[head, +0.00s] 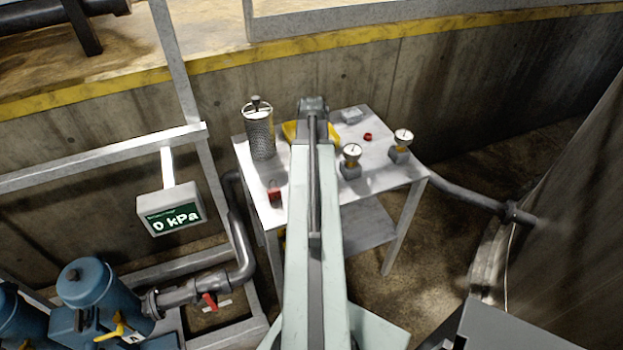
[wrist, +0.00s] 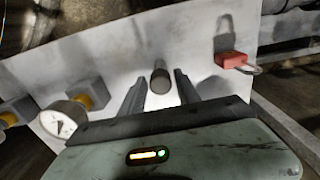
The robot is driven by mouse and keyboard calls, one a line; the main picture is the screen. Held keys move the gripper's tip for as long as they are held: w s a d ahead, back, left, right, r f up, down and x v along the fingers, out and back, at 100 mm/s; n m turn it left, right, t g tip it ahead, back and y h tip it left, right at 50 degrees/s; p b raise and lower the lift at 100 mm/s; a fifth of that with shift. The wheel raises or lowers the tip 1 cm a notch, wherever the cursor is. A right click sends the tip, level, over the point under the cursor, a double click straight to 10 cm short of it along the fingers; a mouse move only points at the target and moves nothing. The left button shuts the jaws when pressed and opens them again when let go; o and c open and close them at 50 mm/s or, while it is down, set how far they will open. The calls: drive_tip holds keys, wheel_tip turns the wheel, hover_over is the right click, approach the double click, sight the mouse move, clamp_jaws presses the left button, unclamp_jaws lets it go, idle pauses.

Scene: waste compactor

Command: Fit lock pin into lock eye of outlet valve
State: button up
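A red padlock-shaped piece with a metal shackle (wrist: 232,60) lies on the light metal table; it also shows in the head view (head: 274,191), left of my arm. I cannot tell whether it is the lock pin. In the wrist view my gripper (wrist: 159,73) has its two fingers apart. A short, dark, round-ended cylinder (wrist: 161,82) shows between them, with gaps on both sides. I cannot tell what it is. In the head view my arm hides it. A red valve handle (head: 209,300) is on the pipe at lower left. No lock eye can be made out.
The table (head: 398,180) also carries a mesh cylinder (head: 260,135), a yellow tray (head: 290,131), two gauges (head: 351,155) and a red cap (head: 368,136). A 0 kPa display (head: 171,210) and blue pumps (head: 88,285) stand left. A large curved wall bounds the right.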

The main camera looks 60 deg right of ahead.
clamp_jaws()
wheel_tip(320, 180, up, 8)
drive_tip(key=p, duration=0.7)
drive_tip(key=shift+w+f+p, duration=0.1)
drive_tip(key=shift+f+p, duration=0.05)
drive_tip(key=shift+p, duration=0.2)
drive_tip(key=shift+f, duration=0.2)
